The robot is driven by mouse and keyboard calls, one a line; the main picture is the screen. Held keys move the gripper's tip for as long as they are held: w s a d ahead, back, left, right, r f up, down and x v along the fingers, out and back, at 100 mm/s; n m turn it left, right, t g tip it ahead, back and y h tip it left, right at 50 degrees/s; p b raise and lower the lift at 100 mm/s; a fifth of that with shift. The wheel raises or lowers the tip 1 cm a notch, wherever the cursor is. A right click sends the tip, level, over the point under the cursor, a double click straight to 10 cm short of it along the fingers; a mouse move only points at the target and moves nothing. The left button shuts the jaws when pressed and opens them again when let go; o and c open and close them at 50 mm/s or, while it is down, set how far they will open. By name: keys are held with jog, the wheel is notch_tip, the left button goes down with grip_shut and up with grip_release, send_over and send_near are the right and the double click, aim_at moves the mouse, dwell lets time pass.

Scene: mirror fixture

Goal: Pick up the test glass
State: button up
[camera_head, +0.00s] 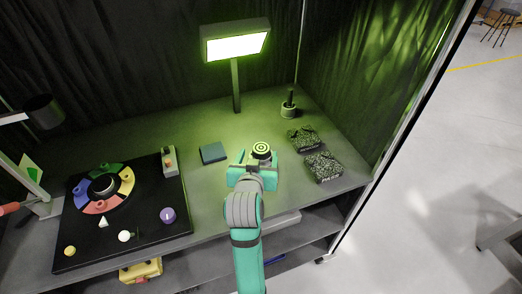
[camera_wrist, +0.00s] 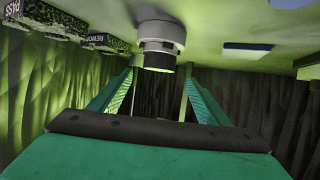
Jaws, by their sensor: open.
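A short round piece with dark and light rings on top (camera_head: 261,148) stands on the grey table, and it is the likely test glass. In the wrist view the round piece (camera_wrist: 160,42) shows as a cylinder with white and black bands. That view looks upside down, with the table at the top. My gripper (camera_head: 256,163) is at the near side of this piece. In the wrist view my gripper (camera_wrist: 159,84) has its two teal fingers spread apart, with the cylinder in line with the gap. Nothing is held. Contact cannot be told.
Two speckled trays (camera_head: 304,139) (camera_head: 323,167) stand to the right. A dark blue-grey pad (camera_head: 213,153) lies to the left. A lit lamp panel (camera_head: 236,46) and a small pot (camera_head: 288,108) are behind. A black board (camera_head: 150,215) with coloured parts fills the left side.

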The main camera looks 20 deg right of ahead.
aim_at(261, 150)
jog(key=shift+x, duration=2.7)
jog(key=shift+s+d+f, duration=0.1)
jog(key=shift+s+f, duration=0.05)
jog(key=shift+c, duration=0.4)
jog(key=c, duration=1.3)
